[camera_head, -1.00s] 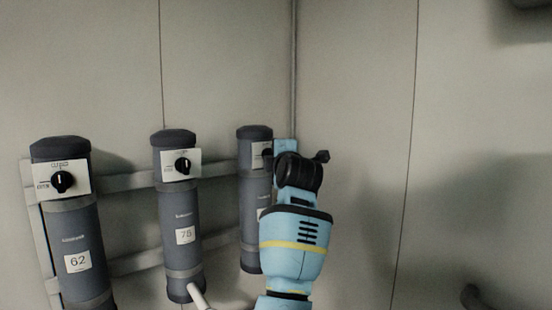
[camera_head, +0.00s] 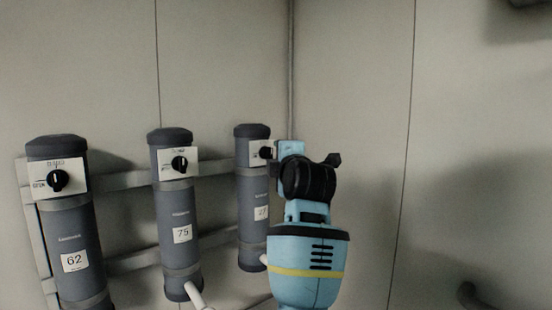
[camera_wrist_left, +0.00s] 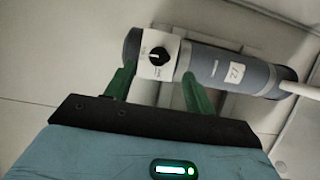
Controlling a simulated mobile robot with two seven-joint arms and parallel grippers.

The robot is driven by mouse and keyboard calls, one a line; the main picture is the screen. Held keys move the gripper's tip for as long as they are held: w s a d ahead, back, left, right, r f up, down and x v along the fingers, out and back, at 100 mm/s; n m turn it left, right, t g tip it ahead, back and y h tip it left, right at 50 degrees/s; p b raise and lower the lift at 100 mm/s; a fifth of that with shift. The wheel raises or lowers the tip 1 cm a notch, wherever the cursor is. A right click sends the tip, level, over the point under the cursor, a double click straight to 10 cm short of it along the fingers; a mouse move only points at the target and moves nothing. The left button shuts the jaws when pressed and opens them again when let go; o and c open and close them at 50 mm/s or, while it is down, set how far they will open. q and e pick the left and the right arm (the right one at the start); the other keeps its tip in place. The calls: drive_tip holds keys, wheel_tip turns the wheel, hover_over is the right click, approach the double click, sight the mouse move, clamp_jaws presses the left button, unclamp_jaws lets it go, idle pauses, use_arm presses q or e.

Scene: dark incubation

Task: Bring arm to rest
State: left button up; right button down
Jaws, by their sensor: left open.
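My left arm rises at the lower right of the head view, with the left gripper (camera_head: 278,152) beside the knob (camera_head: 265,153) of the rightmost grey canister (camera_head: 253,222), labelled 27. The head view hides the fingers. In the left wrist view, the green fingers of the left gripper (camera_wrist_left: 158,70) stand open and apart. Between them appear a white plate and black knob (camera_wrist_left: 159,56) on a grey canister (camera_wrist_left: 240,70), with nothing gripped. My right gripper is in neither view.
Two more grey canisters, labelled 75 (camera_head: 178,215) and 62 (camera_head: 68,230), stand to the left on a pale wall rack (camera_head: 120,180). Each has a knob plate. The wall corner is close behind my arm; the upper area is clear.

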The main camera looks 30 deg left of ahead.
use_arm(q)
drive_tip(key=shift+s+d, duration=0.5)
